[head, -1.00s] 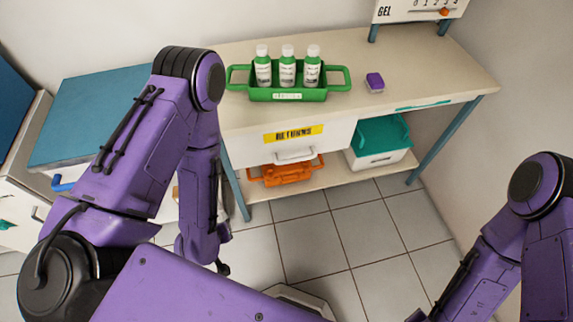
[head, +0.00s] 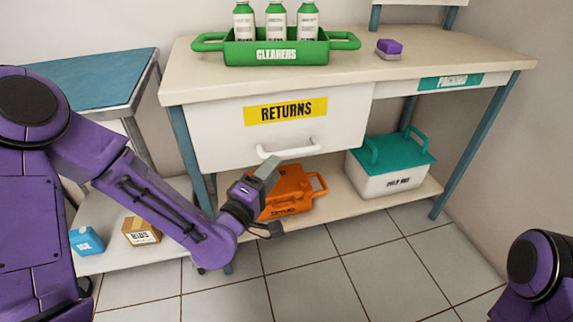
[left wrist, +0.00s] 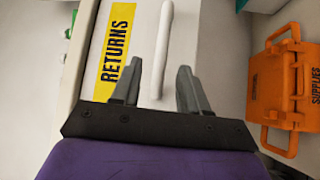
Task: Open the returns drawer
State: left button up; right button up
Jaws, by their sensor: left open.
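The white returns drawer (head: 220,135) is under the bench top, with a yellow RETURNS label (head: 285,111) on its front. It looks closed. Its white bar handle (head: 290,149) runs along the lower front. My left gripper (head: 272,200) is just below and in front of the handle in the head view. In the left wrist view my left gripper (left wrist: 158,88) is open, with the handle (left wrist: 162,50) between the lines of its two fingers. The label (left wrist: 117,50) lies to the left there. I cannot tell whether the fingers touch the handle. My right gripper is out of view.
An orange case (head: 290,192) and a white box with a teal lid (head: 390,180) stand on the lower shelf. A green tray (head: 212,48) with bottles and a purple-topped block (head: 389,48) are on the bench top (head: 440,50). The tiled floor (head: 330,275) is clear.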

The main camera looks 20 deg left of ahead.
aim_at(287, 153)
pick_arm(q)
jog(key=x, duration=0.7)
jog(key=shift+w+d+f, duration=0.1)
jog(key=shift+w, duration=0.15)
grip_shut()
